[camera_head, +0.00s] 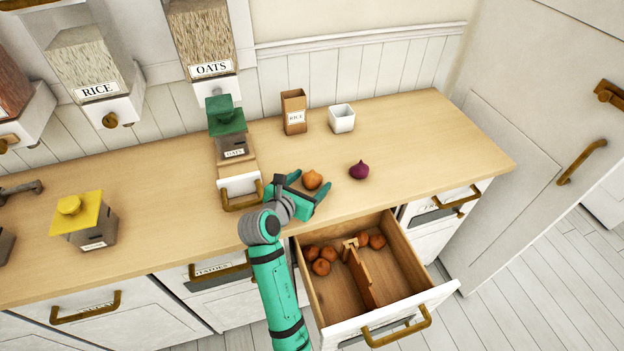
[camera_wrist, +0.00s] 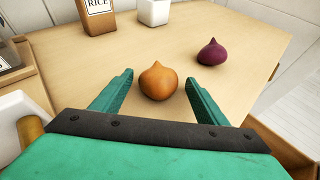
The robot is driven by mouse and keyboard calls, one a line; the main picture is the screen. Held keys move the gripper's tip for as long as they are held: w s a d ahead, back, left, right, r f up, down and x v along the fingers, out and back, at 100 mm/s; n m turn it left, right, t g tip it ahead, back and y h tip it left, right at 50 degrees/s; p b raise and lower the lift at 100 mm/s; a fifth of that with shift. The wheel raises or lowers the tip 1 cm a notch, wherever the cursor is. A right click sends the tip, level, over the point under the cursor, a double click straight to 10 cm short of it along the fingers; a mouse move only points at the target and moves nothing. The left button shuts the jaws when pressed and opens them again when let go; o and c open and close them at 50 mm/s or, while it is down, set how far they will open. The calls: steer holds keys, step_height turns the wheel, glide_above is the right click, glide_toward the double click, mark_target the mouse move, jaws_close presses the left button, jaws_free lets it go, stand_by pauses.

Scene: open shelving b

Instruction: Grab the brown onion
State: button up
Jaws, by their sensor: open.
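A brown onion (camera_head: 312,180) sits upright on the wooden counter near its front edge. In the wrist view the onion (camera_wrist: 158,82) is between the two teal fingers, with a gap on each side. My gripper (camera_head: 308,192) is open and low over the counter, with its fingers around the onion; it also shows in the wrist view (camera_wrist: 158,88). Several more brown onions (camera_head: 321,266) lie in the open drawer below, on both sides of its divider.
A purple onion (camera_head: 359,170) stands to the right on the counter (camera_head: 430,140). A brown rice box (camera_head: 294,112) and a white cup (camera_head: 341,118) stand behind. The open drawer (camera_head: 404,267) juts out below my gripper. The counter's right end is clear.

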steer(key=shift+s, duration=0.1)
steer(key=c, duration=0.7)
steer(key=shift+a, duration=0.15)
steer(key=c, duration=0.5)
steer(key=shift+a, duration=0.2)
steer(key=shift+d+r, duration=0.1)
steer(key=shift+r, duration=0.05)
